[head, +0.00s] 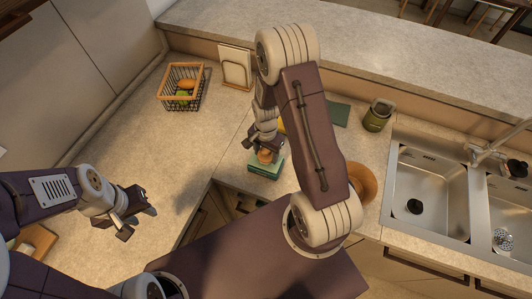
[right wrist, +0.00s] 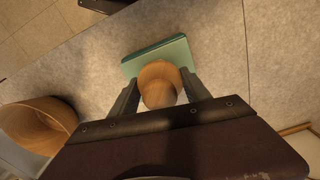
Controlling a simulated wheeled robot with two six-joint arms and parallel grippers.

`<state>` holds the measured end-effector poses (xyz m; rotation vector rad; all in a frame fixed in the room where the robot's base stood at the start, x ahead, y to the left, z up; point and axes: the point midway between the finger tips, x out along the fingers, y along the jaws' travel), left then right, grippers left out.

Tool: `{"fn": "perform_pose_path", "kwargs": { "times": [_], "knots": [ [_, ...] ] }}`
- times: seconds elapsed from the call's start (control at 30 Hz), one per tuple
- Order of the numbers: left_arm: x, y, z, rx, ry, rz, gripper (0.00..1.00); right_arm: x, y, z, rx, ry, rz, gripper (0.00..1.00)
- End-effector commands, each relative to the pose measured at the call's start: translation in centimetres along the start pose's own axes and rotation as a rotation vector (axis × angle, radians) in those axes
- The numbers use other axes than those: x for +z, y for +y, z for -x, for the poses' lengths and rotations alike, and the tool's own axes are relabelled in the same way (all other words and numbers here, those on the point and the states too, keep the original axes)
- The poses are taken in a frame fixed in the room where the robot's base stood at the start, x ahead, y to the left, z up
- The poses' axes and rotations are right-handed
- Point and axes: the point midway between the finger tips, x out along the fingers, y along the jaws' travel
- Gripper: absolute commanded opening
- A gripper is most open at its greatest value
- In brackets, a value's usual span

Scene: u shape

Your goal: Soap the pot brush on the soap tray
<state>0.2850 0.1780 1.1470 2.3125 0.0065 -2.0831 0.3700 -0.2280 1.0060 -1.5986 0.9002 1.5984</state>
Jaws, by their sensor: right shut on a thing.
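The pot brush (head: 265,156) shows as a round wooden top between the fingers of my right gripper (head: 262,147), which is shut on it. The wooden top also shows in the right wrist view (right wrist: 160,84), between the two dark fingers. The teal soap tray (head: 265,171) is on the counter directly below the brush; its far part also shows in the right wrist view (right wrist: 155,54). The brush's lower end is hidden, so I cannot tell whether it touches the tray. My left gripper (head: 140,217) is open and empty, left of the tray.
A wooden bowl (head: 361,183) stands right of my right arm and also shows in the right wrist view (right wrist: 38,124). A green jar (head: 377,117), a sink (head: 432,183) and a fruit basket (head: 171,99) are around. The counter left of the tray is clear.

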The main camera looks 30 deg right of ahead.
Motion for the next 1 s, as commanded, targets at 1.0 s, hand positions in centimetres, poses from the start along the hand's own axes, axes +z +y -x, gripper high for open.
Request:
{"fn": "perform_pose_path", "kwargs": {
  "times": [1.0],
  "knots": [
    [0.1,0.0,-0.9,0.0,0.0,0.0,0.36,0.0,0.0,-1.1,0.0,0.0,0.0,0.23]
  ]
}}
